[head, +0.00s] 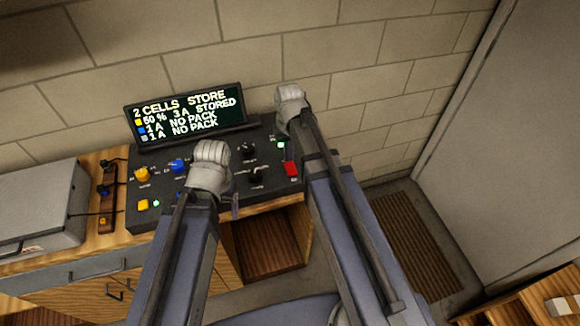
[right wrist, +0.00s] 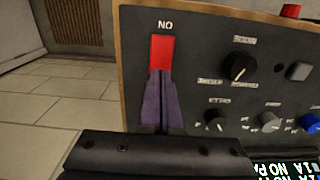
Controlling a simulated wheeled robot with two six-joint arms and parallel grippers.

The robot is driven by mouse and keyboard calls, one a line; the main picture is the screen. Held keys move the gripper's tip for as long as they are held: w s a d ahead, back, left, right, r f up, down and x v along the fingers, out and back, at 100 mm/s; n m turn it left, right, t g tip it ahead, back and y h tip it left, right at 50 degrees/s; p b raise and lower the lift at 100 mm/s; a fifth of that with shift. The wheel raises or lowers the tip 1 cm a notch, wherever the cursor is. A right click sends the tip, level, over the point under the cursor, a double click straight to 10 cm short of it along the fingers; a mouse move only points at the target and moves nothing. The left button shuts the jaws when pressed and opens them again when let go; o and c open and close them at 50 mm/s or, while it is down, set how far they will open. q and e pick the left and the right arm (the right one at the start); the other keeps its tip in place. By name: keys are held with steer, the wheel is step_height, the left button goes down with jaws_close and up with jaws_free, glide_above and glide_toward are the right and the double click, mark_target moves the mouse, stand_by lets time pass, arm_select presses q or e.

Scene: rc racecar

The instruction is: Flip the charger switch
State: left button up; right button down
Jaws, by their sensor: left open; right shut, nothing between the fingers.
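The charger (head: 262,130) is a dark sloped panel with knobs, small lights and a lit display (head: 187,115) reading "2 CELLS STORE". Its red switch (head: 291,169) is at the panel's right end and also shows in the right wrist view (right wrist: 164,52), beside a white label. My right gripper (head: 287,150) is shut and empty. Its purple fingertips (right wrist: 160,76) are at the near edge of the red switch in the wrist view; I cannot tell whether they touch. My left gripper (head: 236,207) is open over the panel's front edge, mostly hidden by its own arm.
A yellow knob (head: 142,174), a blue knob (head: 178,166) and black knobs (head: 247,149) stand on the panel. A grey case (head: 40,212) and a power strip (head: 104,190) are to the left. A block wall is behind; open floor lies to the right.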

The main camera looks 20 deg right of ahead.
steer(key=shift+f+b, duration=0.95)
stand_by(1.0)
steer(key=shift+r, duration=0.1)
step_height(320, 180, up, 7)
steer(key=p, duration=0.7)
steer(key=s+a+f+n+h+b, duration=0.1)
steer(key=s+a+f+n+b, duration=0.2)
steer(key=s+a, duration=0.7)
steer(key=s+f+b, duration=0.1)
steer(key=s, duration=0.3)
steer(key=shift+s+a+f+b, duration=0.15)
steer(key=shift+a+f+b, duration=0.1)
steer(key=shift+f+b, duration=0.15)
stand_by(0.4)
